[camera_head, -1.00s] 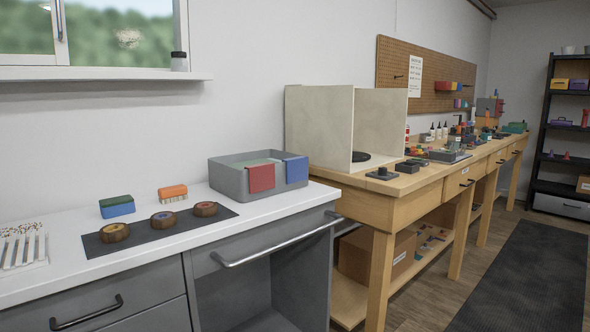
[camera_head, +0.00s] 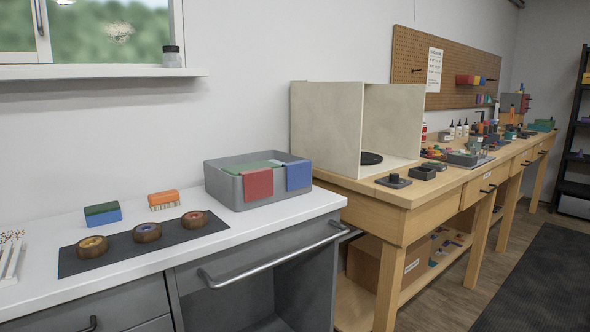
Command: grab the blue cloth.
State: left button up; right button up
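The blue cloth (camera_head: 298,175) hangs over the front rim of a grey bin (camera_head: 225,187), near the bin's right corner. A red cloth (camera_head: 258,184) hangs over the same rim just to its left. A green cloth (camera_head: 262,165) lies across the top of the bin, behind the red one. The bin stands on the white counter near its right end. Neither of my grippers shows in the head view.
A dark mat (camera_head: 145,245) with several round wooden-rimmed pieces lies left of the bin. A blue-green sponge (camera_head: 103,216) and an orange brush (camera_head: 163,199) sit behind it. A metal handle bar (camera_head: 270,262) runs along the counter front. A wooden workbench (camera_head: 400,215) stands to the right.

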aim_at(299, 172)
jog(key=i+l+u, duration=0.15)
jog(key=i+l, duration=0.25)
jog(key=i+l+u, duration=0.2)
jog(key=i+l, duration=0.2)
jog(key=l, duration=0.2)
